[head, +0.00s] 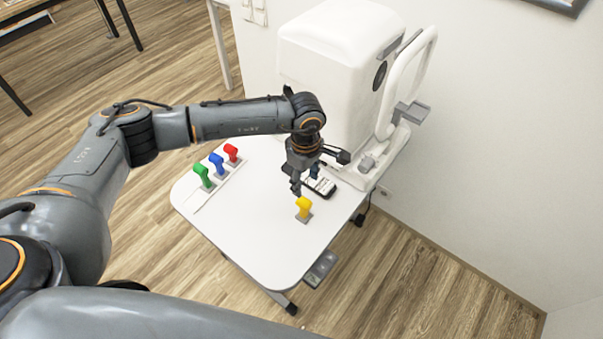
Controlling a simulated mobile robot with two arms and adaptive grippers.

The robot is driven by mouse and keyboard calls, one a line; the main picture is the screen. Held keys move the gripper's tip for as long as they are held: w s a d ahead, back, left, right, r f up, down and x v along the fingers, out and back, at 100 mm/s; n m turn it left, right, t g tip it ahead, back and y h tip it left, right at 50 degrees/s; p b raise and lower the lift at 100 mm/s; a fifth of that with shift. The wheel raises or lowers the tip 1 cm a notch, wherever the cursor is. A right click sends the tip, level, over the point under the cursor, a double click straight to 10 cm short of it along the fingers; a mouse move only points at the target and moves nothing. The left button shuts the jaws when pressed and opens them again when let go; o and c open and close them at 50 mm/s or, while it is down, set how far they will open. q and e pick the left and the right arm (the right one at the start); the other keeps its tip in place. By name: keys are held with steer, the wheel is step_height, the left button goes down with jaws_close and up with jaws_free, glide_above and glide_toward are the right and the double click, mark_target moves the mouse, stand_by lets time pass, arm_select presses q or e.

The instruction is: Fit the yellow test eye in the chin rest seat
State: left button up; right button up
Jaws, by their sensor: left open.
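The yellow test eye (304,207) stands upright on a small grey base on the white table, near its right edge. My left gripper (306,182) is open and empty, pointing down just above and behind the yellow test eye, apart from it. The chin rest (424,75) is a white upright frame on the right side of the eye test machine. A grey block (411,112) sits low on this frame and looks like its seat; its inside is too small to make out. My right gripper is not in view.
The white eye test machine (335,45) fills the back of the table (255,240). Green (203,175), blue (217,163) and red (232,152) test eyes stand in a row at the left. A dark phone-like device (322,185) lies by the gripper. The front of the table is clear.

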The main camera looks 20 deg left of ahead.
mark_target(304, 201)
arm_select(q)
steer(key=shift+a+f+b, duration=0.2)
steer(key=shift+f+b, duration=0.1)
steer(key=shift+f, duration=0.25)
step_height(304, 201, down, 8)
steer(key=b, duration=0.5)
steer(key=shift+w+f+b, duration=0.1)
steer(key=shift+f+b, duration=0.4)
steer(key=shift+b, duration=0.15)
steer(key=shift+r, duration=0.1)
steer(key=c, duration=0.8)
steer(key=shift+c, duration=0.5)
